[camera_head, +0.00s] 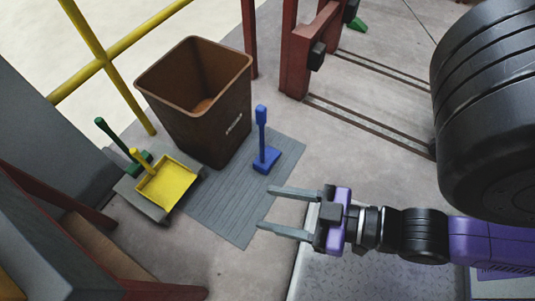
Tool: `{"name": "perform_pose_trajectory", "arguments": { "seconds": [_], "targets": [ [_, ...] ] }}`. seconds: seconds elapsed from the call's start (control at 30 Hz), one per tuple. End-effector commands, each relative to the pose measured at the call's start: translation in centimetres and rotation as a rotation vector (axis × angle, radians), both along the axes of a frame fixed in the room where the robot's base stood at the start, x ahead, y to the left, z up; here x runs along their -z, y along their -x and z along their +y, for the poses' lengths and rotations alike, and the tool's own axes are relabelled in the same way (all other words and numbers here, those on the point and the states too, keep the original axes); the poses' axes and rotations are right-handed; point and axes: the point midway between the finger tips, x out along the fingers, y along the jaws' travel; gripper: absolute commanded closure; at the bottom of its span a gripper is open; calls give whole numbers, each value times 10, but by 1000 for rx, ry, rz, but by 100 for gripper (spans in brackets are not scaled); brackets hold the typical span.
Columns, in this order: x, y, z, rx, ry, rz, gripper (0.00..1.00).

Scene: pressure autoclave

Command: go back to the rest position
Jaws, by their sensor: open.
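My gripper (265,208) is open and empty, its two grey fingers pointing left. It appears over the front right edge of a grey slatted mat (225,215). My purple and black arm reaches in from the right edge of the picture. Nothing is between the fingers, and no touch with anything shows.
A brown bin (215,130) stands behind the mat, near a yellow railing (105,60). A blue brush (265,155) is on the mat. A yellow dustpan (168,185) and a green-handled tool (118,142) are left. A red frame (295,50) stands behind.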

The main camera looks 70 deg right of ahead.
Motion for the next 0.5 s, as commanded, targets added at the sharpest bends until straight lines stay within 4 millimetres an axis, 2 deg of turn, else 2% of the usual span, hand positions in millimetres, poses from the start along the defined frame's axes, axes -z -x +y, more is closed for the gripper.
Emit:
{"name": "perform_pose_trajectory", "arguments": {
  "seconds": [0.17, 0.27, 0.5],
  "targets": [
    [-17, 0, 0, 1, -2, 1, 47],
    [-36, 0, 0, 1, -2, 1, 47],
    [-102, 0, 0, 3, -2, 1, 47]
  ]
}}
